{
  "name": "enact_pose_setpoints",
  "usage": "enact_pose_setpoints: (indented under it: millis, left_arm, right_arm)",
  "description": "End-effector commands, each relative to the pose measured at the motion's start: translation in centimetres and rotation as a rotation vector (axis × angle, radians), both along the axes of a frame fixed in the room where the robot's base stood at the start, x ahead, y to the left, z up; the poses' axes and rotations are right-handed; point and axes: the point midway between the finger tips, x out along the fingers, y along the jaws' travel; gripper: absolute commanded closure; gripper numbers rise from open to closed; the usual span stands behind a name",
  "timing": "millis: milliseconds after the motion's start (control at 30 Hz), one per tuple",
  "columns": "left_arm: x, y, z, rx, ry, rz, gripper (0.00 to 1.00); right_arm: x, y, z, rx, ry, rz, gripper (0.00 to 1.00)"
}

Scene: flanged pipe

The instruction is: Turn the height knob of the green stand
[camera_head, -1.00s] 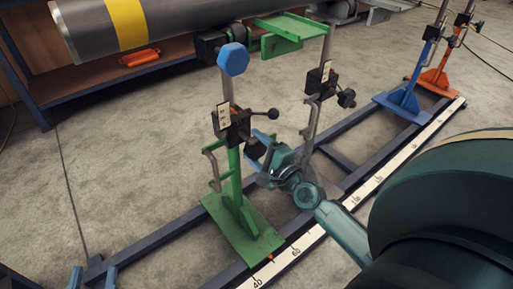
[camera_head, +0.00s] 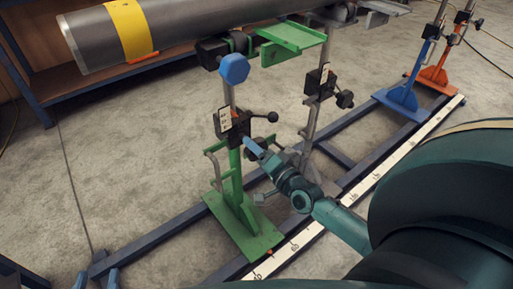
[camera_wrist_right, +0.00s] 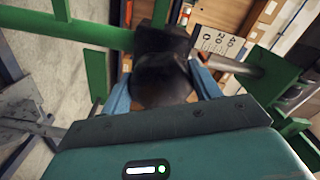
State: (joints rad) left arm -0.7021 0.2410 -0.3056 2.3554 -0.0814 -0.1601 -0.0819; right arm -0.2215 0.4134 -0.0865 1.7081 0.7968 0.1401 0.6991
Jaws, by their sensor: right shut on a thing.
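The green stand (camera_head: 232,187) stands upright on the rail frame, with a black clamp block and a scale plate on its post. The black height knob (camera_wrist_right: 163,80) sits between the blue fingers of my right gripper (camera_wrist_right: 163,92) in the wrist view. In the head view my right gripper (camera_head: 254,147) is at the black block, and its fingers partly hide the knob. It is shut on the knob. The ball-ended lever (camera_head: 272,117) is just above it. My left gripper (camera_head: 96,280) shows only two blue fingertips, spread apart and empty, at the bottom left edge.
A grey pipe with a yellow band (camera_head: 131,26) lies overhead near the blue hexagonal handle (camera_head: 234,68). Blue (camera_head: 404,93) and orange (camera_head: 442,70) stands are farther right. A white scale (camera_head: 345,205) runs along the rail.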

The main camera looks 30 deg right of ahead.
Motion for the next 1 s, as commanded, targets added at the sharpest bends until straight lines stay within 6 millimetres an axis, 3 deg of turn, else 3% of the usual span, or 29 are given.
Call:
enact_pose_setpoints:
  millis: [600, 633, 900, 1000]
  left_arm:
    - [-0.05, 0.06, -0.06, 0.002, 0.023, 0.003, 0.64]
    - [-0.04, 0.07, -0.06, 0.002, 0.023, 0.003, 0.64]
    - [-0.04, 0.07, -0.04, 0.001, 0.022, 0.004, 0.64]
    - [-0.04, 0.07, -0.03, 0.001, 0.022, 0.004, 0.64]
  right_arm:
    - [-0.03, -0.04, -0.09, -0.045, -0.003, 0.000, 0.61]
    - [-0.03, -0.04, -0.09, -0.045, -0.003, 0.000, 0.37]
    - [-0.02, -0.03, -0.05, -0.044, -0.003, 0.000, 0.16]
    - [-0.01, -0.02, -0.04, -0.044, -0.003, 0.000, 0.16]
